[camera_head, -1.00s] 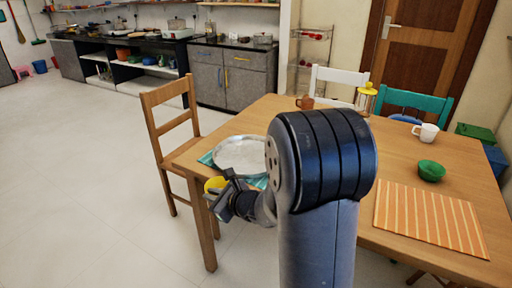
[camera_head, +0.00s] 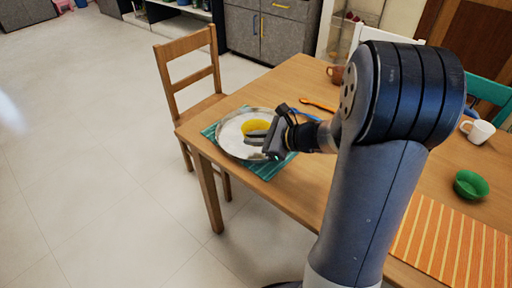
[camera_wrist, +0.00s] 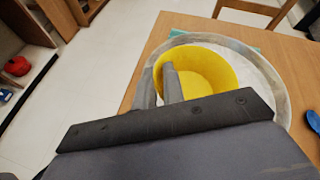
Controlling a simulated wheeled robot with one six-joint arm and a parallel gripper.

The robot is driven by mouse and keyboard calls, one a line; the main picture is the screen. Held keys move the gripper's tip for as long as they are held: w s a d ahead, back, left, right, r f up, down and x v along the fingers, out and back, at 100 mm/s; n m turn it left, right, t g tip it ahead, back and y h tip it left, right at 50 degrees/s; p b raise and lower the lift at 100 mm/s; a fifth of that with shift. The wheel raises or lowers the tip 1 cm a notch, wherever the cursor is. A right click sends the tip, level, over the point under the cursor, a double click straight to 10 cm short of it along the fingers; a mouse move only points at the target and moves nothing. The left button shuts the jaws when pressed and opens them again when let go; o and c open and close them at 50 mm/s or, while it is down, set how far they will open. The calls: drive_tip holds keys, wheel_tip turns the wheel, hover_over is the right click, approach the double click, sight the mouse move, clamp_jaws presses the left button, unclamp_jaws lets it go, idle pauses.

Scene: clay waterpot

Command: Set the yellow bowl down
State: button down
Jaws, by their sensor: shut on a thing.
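The yellow bowl (camera_head: 256,128) is over the round metal plate (camera_head: 229,146), inside its rim as seen in the head view. My gripper (camera_head: 262,139) is shut on the bowl's near wall. In the wrist view the bowl (camera_wrist: 210,72) is upright and empty, with my gripper's fingers (camera_wrist: 160,82) on its left wall. The plate's rim (camera_wrist: 276,84) shows around it. I cannot tell whether the bowl touches the plate. The plate lies on a teal striped mat (camera_head: 270,169) at the table's left corner.
The wooden table (camera_head: 300,82) also bears an orange utensil (camera_head: 318,104), a brown mug (camera_head: 335,74), a white mug (camera_head: 478,131), a green bowl (camera_head: 469,184) and an orange striped mat (camera_head: 452,245). A blue spoon (camera_wrist: 313,121) lies right of the plate. A wooden chair (camera_head: 190,75) stands at the left.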

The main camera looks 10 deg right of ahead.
wheel_tip(320, 180, down, 5)
drive_tip(key=shift+r+b, duration=0.2)
drive_tip(key=shift+b, duration=0.3)
drive_tip(key=c, duration=1.8)
unclamp_jaws()
drive_tip(key=shift+r, duration=0.1)
drive_tip(key=p+v, duration=0.1)
drive_tip(key=v, duration=1.1)
drive_tip(key=shift+s+p, duration=0.1)
drive_tip(key=shift+p, duration=0.25)
